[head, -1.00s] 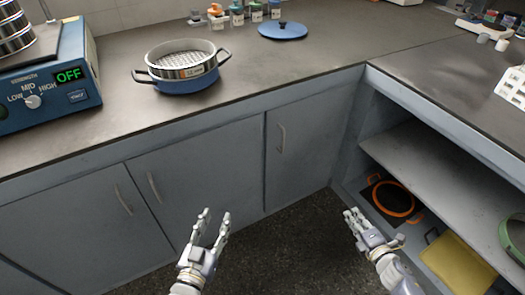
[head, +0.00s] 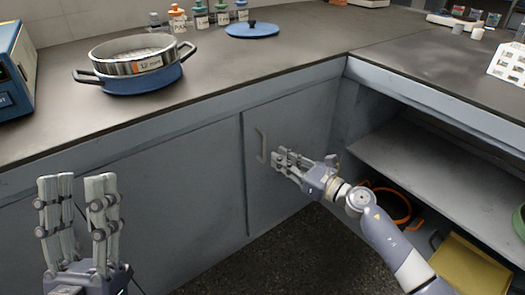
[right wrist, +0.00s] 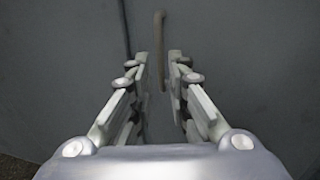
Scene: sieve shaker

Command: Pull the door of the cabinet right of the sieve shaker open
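The grey cabinet door (head: 285,150) near the inner corner is closed. Its curved vertical handle (head: 262,145) is on the door's left side. My right gripper (head: 277,160) is just to the right of the handle in the head view, fingers pointing at the door. In the right wrist view the handle (right wrist: 159,40) stands ahead, lined up with the gap between the open fingers (right wrist: 158,70). I cannot tell whether they touch it. My left gripper (head: 80,180) is open and empty at the lower left, fingers up. The blue sieve shaker (head: 14,75) is cut off at the left edge.
A blue pot with a sieve (head: 135,75) and a blue lid (head: 252,30) sit on the counter (head: 220,75). The floor below the door is clear.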

